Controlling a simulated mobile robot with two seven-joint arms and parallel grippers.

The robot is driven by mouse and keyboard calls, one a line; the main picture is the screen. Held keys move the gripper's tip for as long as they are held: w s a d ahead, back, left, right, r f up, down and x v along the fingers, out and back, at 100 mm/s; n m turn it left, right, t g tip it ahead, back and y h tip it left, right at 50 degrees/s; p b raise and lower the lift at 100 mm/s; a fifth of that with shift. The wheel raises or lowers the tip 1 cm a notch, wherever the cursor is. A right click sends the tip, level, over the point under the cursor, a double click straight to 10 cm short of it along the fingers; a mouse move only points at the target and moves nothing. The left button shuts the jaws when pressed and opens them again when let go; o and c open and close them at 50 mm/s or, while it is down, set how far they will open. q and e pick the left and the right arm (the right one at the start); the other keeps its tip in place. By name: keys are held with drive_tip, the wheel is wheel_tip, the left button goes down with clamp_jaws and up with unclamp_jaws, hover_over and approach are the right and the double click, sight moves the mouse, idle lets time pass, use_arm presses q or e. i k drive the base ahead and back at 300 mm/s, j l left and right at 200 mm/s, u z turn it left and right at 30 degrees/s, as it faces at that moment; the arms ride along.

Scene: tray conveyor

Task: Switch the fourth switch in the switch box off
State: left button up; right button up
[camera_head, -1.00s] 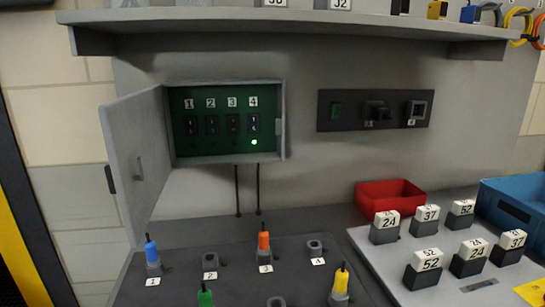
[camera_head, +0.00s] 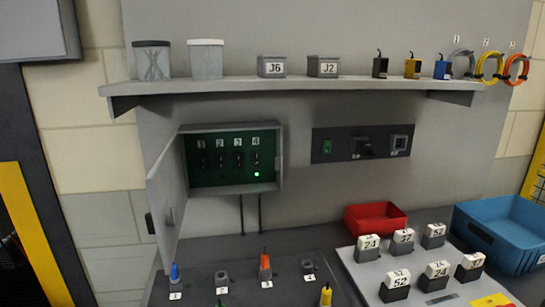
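The switch box (camera_head: 279,180) hangs on the grey wall panel with its door (camera_head: 167,197) swung open to the left. Inside is a green panel with switches numbered 1 to 4. The fourth switch (camera_head: 256,159) is at the right end of the row, and a green light (camera_head: 257,174) glows below it. No light shows below the other three switches. The exact lever positions are too small to tell. Neither of my grippers is in view.
A shelf (camera_head: 300,88) above holds two containers, labelled boxes, coloured blocks and cable loops. A dark socket panel (camera_head: 336,146) is right of the box. Below, the bench holds numbered pegs, a red bin (camera_head: 376,226), a blue bin (camera_head: 500,252) and numbered blocks.

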sight(257, 156)
drive_tip(key=k+j, duration=0.15)
drive_tip(key=j, duration=0.2)
drive_tip(key=k+j, duration=0.15)
drive_tip(key=j, duration=0.2)
drive_tip(key=k+j+z, duration=0.1)
drive_tip(key=j, duration=0.25)
drive_tip(key=k+j, duration=0.2)
drive_tip(key=j, duration=0.15)
